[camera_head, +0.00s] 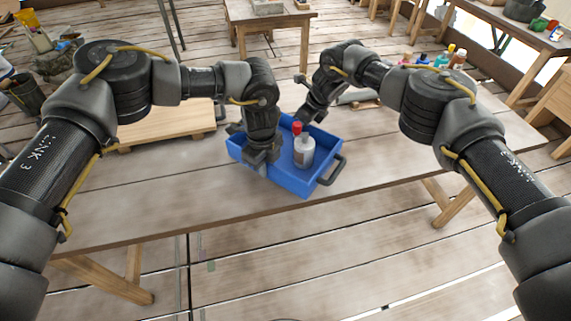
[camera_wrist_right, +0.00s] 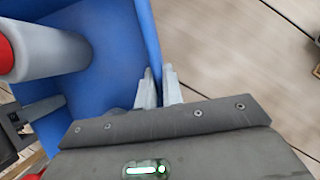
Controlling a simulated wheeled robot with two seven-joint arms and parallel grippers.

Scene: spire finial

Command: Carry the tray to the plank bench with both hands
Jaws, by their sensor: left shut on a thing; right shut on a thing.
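The blue tray (camera_head: 285,180) is over the long plank table in the head view, with a dark handle (camera_head: 331,169) at its right end. I cannot tell if it touches the tabletop.
A low wooden platform (camera_head: 165,129) lies to the left. Colored bottles (camera_head: 444,56) stand at the back right. A smaller wooden table (camera_head: 268,17) stands behind, across the plank floor.

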